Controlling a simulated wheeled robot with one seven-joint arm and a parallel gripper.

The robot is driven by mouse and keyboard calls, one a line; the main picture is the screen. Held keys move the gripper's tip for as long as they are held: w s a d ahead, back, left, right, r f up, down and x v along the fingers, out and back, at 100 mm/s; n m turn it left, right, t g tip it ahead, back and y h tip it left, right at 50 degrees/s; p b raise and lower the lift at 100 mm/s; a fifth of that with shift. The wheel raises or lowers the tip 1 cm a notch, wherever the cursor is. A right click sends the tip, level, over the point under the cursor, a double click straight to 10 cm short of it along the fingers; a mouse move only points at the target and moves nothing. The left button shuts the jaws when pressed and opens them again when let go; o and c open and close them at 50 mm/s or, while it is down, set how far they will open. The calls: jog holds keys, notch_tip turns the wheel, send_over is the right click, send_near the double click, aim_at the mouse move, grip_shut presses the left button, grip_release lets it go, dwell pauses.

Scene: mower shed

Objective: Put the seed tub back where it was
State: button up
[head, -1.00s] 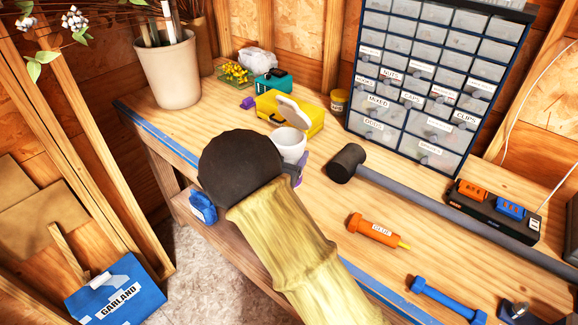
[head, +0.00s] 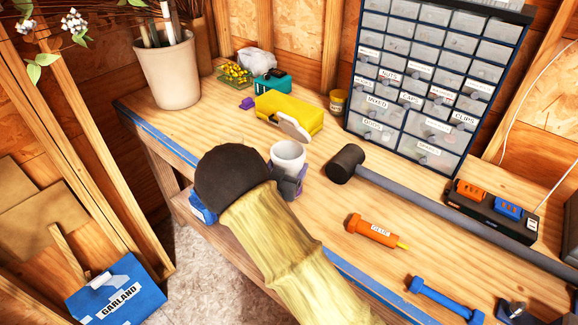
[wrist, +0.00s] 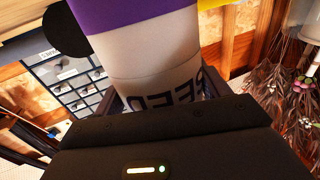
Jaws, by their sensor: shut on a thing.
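The seed tub (head: 288,156) is a white cup-shaped tub near the front edge of the bench. In the wrist view the tub (wrist: 150,55) shows a purple band and dark letters, partly cut off. A pale round flap (head: 294,128), which looks like its lid, stands just behind it. My gripper (head: 290,183) is shut on the tub's side, its fingers partly hidden by my dark wrist. I cannot tell whether the tub's base touches the bench.
A yellow case (head: 288,108) stands right behind the tub. A dark mallet (head: 345,164) lies to the right, with an orange tube (head: 374,230) nearer. A drawer cabinet (head: 440,75) stands at the back. Bare bench (head: 205,125) shows left of the tub.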

jog(key=shift+f, duration=0.15)
jog(key=o, duration=1.2)
jog(key=shift+o, duration=0.2)
jog(key=shift+r, duration=0.2)
jog(key=b+v, duration=0.3)
jog(key=v, duration=0.9)
